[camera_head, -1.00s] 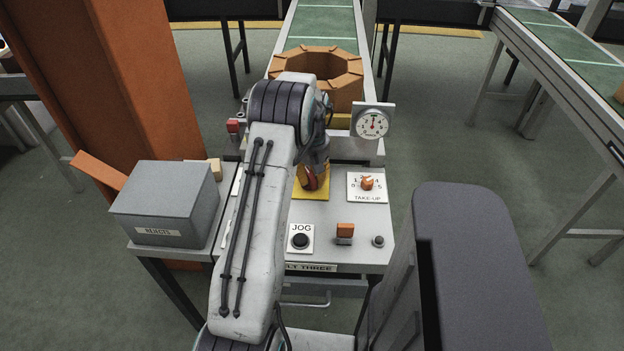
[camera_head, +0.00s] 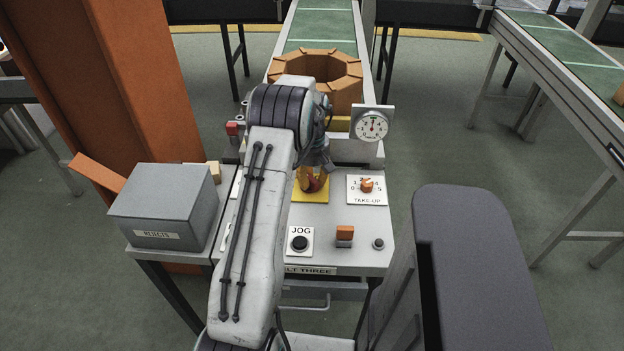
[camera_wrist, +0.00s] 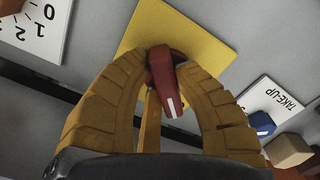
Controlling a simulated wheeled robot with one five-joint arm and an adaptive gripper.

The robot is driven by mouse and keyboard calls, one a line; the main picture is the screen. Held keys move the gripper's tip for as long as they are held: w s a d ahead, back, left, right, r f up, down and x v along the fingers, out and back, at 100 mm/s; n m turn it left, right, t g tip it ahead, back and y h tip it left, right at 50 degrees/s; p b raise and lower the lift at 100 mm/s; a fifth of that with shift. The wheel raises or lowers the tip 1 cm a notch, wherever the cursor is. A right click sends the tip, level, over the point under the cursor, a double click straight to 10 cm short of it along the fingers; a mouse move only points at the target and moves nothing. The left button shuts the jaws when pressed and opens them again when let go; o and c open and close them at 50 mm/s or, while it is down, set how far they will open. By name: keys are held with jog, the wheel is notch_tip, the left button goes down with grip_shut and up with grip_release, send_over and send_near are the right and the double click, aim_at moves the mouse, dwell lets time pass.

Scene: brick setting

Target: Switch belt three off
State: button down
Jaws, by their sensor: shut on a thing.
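A dark red switch handle (camera_wrist: 168,85) with a white mark sits on a yellow plate (camera_wrist: 180,28) in the wrist view. My gripper (camera_wrist: 165,72) has its yellow fingers shut on this handle, one on each side. In the head view the yellow plate (camera_head: 311,194) shows beyond my arm on the grey control panel (camera_head: 330,217). The red handle (camera_head: 318,182) shows only in part there, behind a finger. The panel's front label (camera_head: 310,270) ends in "THREE"; its left part is covered by my arm.
A JOG button (camera_head: 299,243), an orange rocker (camera_head: 345,233) and a TAKE-UP knob (camera_head: 367,186) share the panel. A gauge (camera_head: 371,127) stands behind. A grey REJECTS box (camera_head: 165,205) is left. An orange-brown ring (camera_head: 343,93) lies on the belt (camera_head: 323,25).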

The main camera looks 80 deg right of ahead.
jog(key=shift+a+f, duration=0.1)
jog(key=shift+f, duration=0.05)
jog(key=c, duration=0.9)
grip_release()
jog(key=shift+c, duration=0.2)
notch_tip(320, 180, up, 12)
dwell(0.5)
